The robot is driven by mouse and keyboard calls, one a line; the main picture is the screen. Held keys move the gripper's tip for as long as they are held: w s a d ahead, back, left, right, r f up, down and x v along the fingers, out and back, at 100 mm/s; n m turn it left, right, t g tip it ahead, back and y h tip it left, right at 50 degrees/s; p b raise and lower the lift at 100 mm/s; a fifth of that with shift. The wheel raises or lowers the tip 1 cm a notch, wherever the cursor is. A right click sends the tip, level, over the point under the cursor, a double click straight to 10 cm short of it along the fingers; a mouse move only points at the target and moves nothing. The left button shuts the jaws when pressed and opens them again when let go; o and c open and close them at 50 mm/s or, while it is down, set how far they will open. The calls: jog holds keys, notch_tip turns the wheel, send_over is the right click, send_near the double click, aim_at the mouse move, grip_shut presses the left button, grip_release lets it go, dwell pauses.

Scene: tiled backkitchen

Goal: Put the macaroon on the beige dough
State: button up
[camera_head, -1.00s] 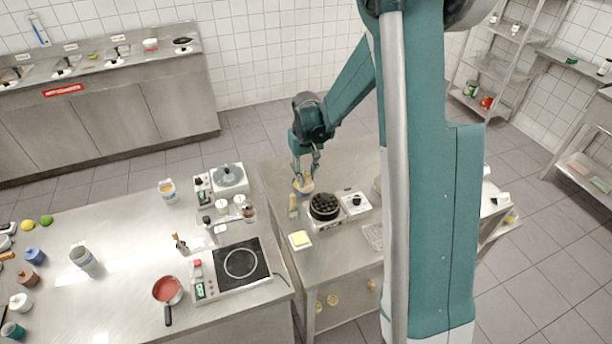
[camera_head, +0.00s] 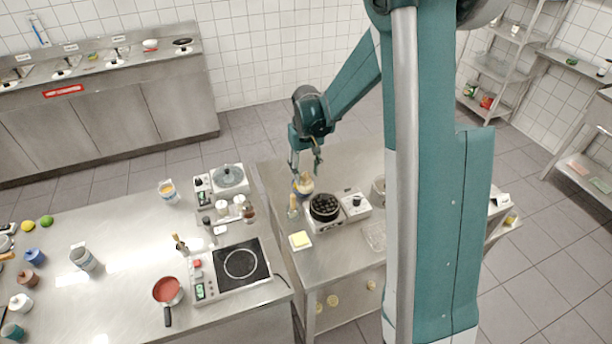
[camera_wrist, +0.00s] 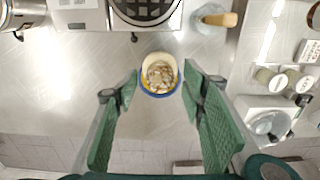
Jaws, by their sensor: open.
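A small bowl (camera_head: 303,190) with a blue and yellow side stands on the right-hand steel table (camera_head: 283,253). It also shows in the wrist view, between and beyond my fingertips (camera_wrist: 146,91). A pale beige mass, seemingly the beige dough (camera_wrist: 176,67), shows in it, with a lumpy brown-beige piece (camera_wrist: 159,75) on it. I cannot tell for sure whether that piece is the macaroon. My gripper (camera_head: 305,168) is open and empty just above the bowl. Its fingers (camera_wrist: 160,86) stand apart on either side of the bowl, without visible contact.
A hot plate with a dark round waffle-like pan (camera_head: 325,207) stands close to the bowl. A second table on the left carries an induction plate (camera_head: 240,262) and a red pan (camera_head: 167,290).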

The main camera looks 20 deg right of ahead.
aim_at(306, 175)
notch_tip(306, 175, up, 10)
dwell(0.6)
dwell(0.5)
jog(key=s+a+r+t, duration=0.2)
jog(key=s+r, duration=0.4)
jog(key=s, duration=0.2)
jog(key=s+a+r+t, duration=0.2)
jog(key=s+a+r, duration=0.1)
jog(key=s+r, duration=0.4)
jog(key=s+a+t, duration=0.3)
jog(key=s, duration=1.3)
jog(key=shift+s+f, duration=0.25)
jog(key=shift+s, duration=0.15)
